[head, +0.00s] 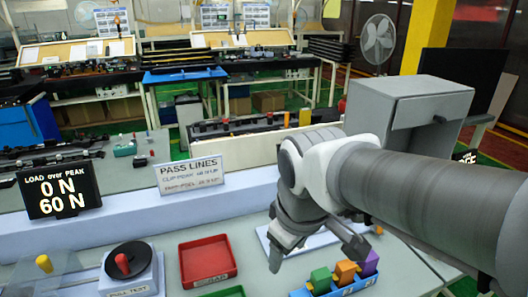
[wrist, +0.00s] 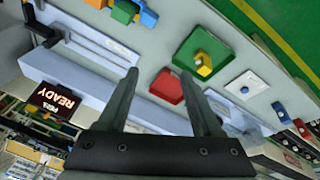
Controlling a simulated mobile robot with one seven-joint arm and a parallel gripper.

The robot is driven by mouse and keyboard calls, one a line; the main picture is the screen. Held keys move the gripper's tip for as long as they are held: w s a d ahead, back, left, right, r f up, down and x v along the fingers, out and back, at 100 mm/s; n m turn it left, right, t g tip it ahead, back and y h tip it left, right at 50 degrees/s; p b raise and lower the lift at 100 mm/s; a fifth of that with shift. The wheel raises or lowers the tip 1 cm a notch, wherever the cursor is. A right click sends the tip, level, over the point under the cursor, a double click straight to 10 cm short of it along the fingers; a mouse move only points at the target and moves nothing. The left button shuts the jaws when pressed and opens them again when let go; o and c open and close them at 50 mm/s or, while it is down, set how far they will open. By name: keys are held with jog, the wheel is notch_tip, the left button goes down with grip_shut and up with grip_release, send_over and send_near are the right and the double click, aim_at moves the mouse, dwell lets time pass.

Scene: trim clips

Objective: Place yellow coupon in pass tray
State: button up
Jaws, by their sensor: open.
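My gripper (head: 316,252) is open, its fingers spread apart above the bench; in the wrist view its jaws (wrist: 160,78) are empty. A yellow piece (wrist: 204,71), which looks like the yellow coupon, lies in the green tray (wrist: 183,55), against an orange-yellow part. I cannot tell whether these are one piece or two. The green tray shows only as a rim at the bottom edge of the head view (head: 226,292). Its label is not readable, so I cannot confirm it is the pass tray. The gripper is apart from the coupon.
A red tray (head: 207,262) sits beside the green one. A blue holder (head: 350,288) with green, orange and purple blocks stands below my gripper. A pull-test unit (head: 130,268), a "PASS LINES" sign (head: 190,174) and a load display (head: 58,191) stand to the left.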

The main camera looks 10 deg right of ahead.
jog(key=s+d+r+m+t, duration=0.2)
jog(key=s+d+m, duration=0.3)
jog(key=d+m, duration=0.1)
jog(key=shift+r+m, duration=0.2)
jog(key=shift+m, duration=0.7)
jog(key=shift+c, duration=1.3)
jog(key=shift+a, duration=0.1)
jog(key=shift+a, duration=0.1)
